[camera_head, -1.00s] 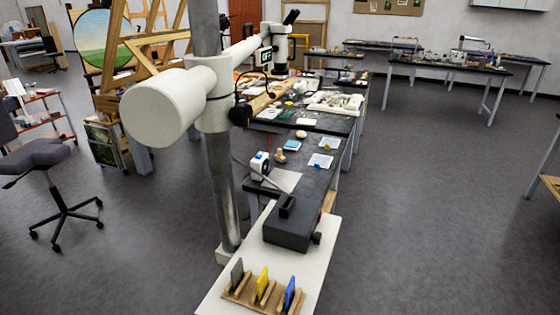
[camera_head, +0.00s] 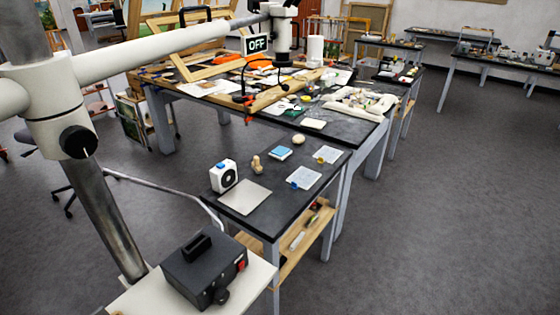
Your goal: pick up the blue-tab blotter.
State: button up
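A flat pale sheet with a blue tab at its left edge, which looks like the blue-tab blotter (camera_head: 306,177), lies on the near black table (camera_head: 263,222). Its upper face is uncovered. A similar pale sheet with a yellow tab (camera_head: 328,154) lies just behind it to the right, apart from it. My gripper is not in view.
A white boom stand (camera_head: 165,38) with an "OFF" display (camera_head: 258,44) crosses the left. A black box (camera_head: 205,268) sits at its foot. A silver plate (camera_head: 245,197), white device (camera_head: 223,175), wooden knob (camera_head: 257,165) and blue pad (camera_head: 280,153) share the table. Floor at right is clear.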

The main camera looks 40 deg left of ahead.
aim_at(303, 177)
jog(key=i+l+u, duration=0.1)
jog(key=i+u, duration=0.15)
jog(key=i, duration=1.4)
jog(key=i+j+z, duration=0.1)
jog(key=i+z, duration=0.25)
jog(key=i+j+z, duration=0.35)
jog(key=i+z, duration=0.1)
jog(key=z, duration=0.35)
jog(key=j+z, duration=0.15)
jog(key=z, duration=0.3)
jog(key=i+j+z, duration=0.1)
jog(key=z, duration=0.35)
jog(key=j+z, duration=0.2)
jog(key=z, duration=0.25)
jog(key=j+z, duration=0.15)
jog(key=z, duration=0.3)
jog(key=j+z, duration=0.15)
jog(key=z, duration=0.35)
jog(key=k+z, duration=0.15)
jog(key=z, duration=0.3)
jog(key=k+j+z, duration=0.15)
jog(key=z, duration=0.35)
jog(key=k+z, duration=0.1)
jog(key=z, duration=0.4)
jog(key=k+z, duration=0.1)
jog(key=z, duration=0.4)
